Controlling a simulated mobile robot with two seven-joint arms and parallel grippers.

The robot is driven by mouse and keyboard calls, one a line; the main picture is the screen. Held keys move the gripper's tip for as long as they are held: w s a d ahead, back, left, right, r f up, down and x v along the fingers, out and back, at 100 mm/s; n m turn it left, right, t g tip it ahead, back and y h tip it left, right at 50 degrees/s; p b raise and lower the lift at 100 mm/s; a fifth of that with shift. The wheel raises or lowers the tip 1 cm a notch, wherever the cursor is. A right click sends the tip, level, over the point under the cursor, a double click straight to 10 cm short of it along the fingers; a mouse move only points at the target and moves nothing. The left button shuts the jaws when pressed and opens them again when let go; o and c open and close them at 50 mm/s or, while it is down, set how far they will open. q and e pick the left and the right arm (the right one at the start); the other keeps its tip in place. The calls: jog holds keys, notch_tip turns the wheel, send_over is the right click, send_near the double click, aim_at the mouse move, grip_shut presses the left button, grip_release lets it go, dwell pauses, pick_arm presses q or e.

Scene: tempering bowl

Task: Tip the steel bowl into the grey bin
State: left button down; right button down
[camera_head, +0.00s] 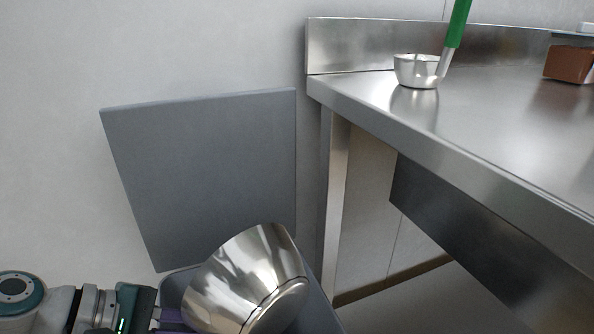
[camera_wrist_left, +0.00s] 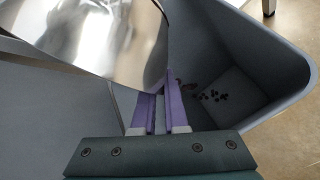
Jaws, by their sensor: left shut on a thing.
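The steel bowl (camera_head: 245,280) is steeply tilted on its side above the grey bin (camera_head: 322,305) in the head view. My left gripper (camera_head: 178,318) comes in from the left and is shut on the bowl's edge. In the left wrist view the purple fingers (camera_wrist_left: 168,88) meet the edge of the bowl (camera_wrist_left: 100,35), which fills the upper left. The bin (camera_wrist_left: 290,65) opens below and to the right, with several small dark pieces (camera_wrist_left: 214,96) on its floor. Whether anything is left in the bowl is hidden. My right gripper is not in view.
A flat grey panel (camera_head: 210,170) stands behind the bin against the wall. Floor beneath the table is clear.

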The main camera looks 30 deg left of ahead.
pick_arm(q)
jog(key=n+h+b, duration=0.1)
jog(key=h+b, duration=0.1)
jog(key=n+h+b, duration=0.2)
jog(key=shift+w+a+r, duration=0.15)
jog(key=shift+r, duration=0.25)
jog(key=shift+r+n+h+b, duration=0.4)
jog(key=shift+n+h+b, duration=0.5)
jog(key=shift+h, duration=0.1)
jog(key=shift+r, duration=0.3)
dwell(1.3)
